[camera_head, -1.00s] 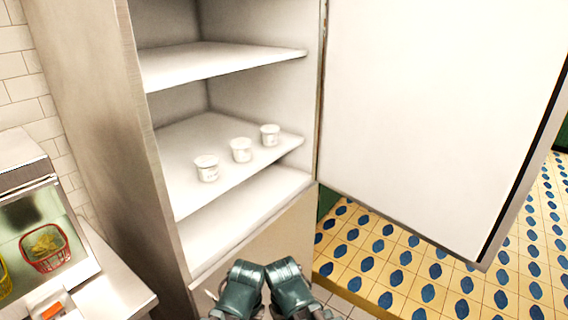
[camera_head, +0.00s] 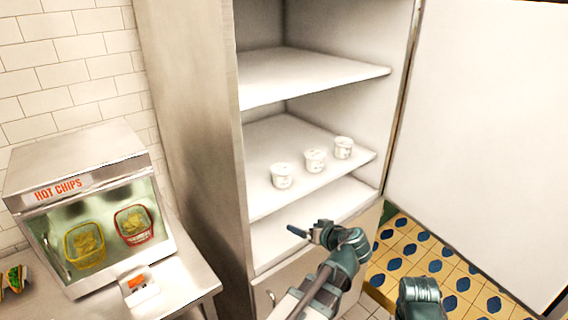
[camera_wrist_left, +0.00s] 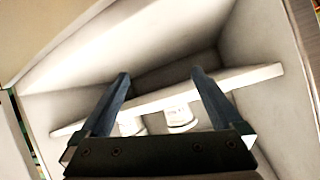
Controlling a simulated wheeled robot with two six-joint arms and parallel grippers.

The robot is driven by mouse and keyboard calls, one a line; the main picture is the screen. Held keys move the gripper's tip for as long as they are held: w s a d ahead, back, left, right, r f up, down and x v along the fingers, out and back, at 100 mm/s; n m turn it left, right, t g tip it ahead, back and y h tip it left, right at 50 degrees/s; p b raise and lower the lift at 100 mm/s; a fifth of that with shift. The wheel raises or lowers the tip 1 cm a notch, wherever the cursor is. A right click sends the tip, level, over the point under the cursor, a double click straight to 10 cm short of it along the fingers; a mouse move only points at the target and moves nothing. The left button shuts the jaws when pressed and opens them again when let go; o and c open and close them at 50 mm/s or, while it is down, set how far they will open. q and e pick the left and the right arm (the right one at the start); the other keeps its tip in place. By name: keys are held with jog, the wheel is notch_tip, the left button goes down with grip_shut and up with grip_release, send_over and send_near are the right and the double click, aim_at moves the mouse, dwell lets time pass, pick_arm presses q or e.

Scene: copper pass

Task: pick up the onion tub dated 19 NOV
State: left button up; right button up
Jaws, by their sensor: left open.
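Three small white tubs stand in a row on the middle shelf of the open fridge: the left tub (camera_head: 282,176), the middle tub (camera_head: 315,160) and the right tub (camera_head: 343,147). Their labels are too small to read, so I cannot tell which is dated 19 NOV. My left gripper (camera_head: 309,231) is open and empty, in front of and below the shelf edge, apart from the tubs. In the left wrist view two tubs (camera_wrist_left: 131,126) (camera_wrist_left: 179,117) show beyond and between its fingers, partly hidden by the gripper body. My right gripper is out of view.
The tub shelf (camera_head: 262,205) has an upper shelf (camera_head: 310,80) above it. The fridge door (camera_head: 480,130) stands wide open at the right. A hot chips cabinet (camera_head: 90,180) with two baskets stands on the counter at the left.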

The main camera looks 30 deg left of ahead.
aim_at(286, 178)
pick_arm(q)
jog(key=w+a+r+n+t+y+p, duration=0.1)
jog(key=w+a+r+n+y, duration=0.15)
jog(key=r, duration=0.25)
jog(key=w+a+r+n+t+y+p, duration=0.1)
jog(key=a+r+t, duration=0.15)
jog(key=r, duration=0.35)
jog(key=shift+m+g+h, duration=0.25)
jog(key=shift+g, duration=0.2)
jog(key=b+x, duration=0.1)
jog(key=x, duration=0.7)
jog(key=shift+w+f, duration=0.25)
jog(key=shift+w+a, duration=0.15)
jog(key=shift+a, duration=0.2)
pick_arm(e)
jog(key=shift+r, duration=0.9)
pick_arm(q)
jog(key=x, duration=0.3)
jog(key=r+x, duration=0.1)
jog(key=x, duration=0.1)
jog(key=shift+w+a+f, duration=0.1)
jog(key=shift+w+f, duration=0.05)
jog(key=shift+w, duration=0.05)
jog(key=c, duration=1.2)
